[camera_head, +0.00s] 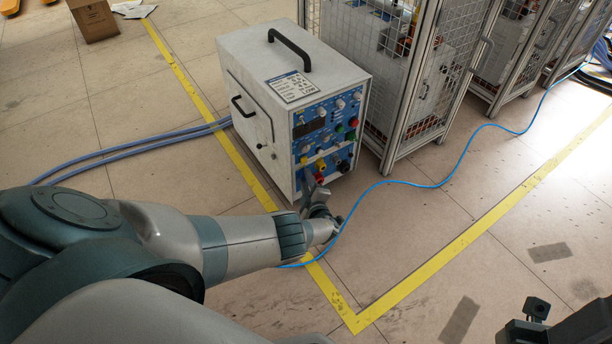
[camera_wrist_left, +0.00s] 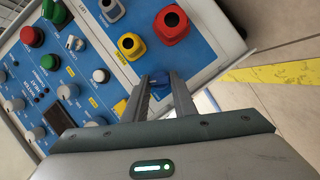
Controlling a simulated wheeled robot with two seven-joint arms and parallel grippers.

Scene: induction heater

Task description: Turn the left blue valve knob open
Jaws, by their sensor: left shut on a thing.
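The induction heater (camera_head: 262,110) is a white box with a blue control panel. My left gripper (camera_head: 311,184) reaches the lower front of that panel. In the left wrist view, the two fingers of my left gripper (camera_wrist_left: 163,82) are closed around a blue knob (camera_wrist_left: 159,90) at the panel's edge. The fingers partly hide this knob, and its turn angle cannot be told. My right gripper (camera_head: 540,318) shows only in part at the lower right of the head view, away from the heater.
A red socket (camera_wrist_left: 171,24) and a yellow socket (camera_wrist_left: 131,45) sit close to my left fingers. Wire-mesh cabinets (camera_head: 400,75) stand right of the heater. A blue cable (camera_head: 430,186) crosses the floor, and yellow tape (camera_head: 420,275) marks the open floor in front.

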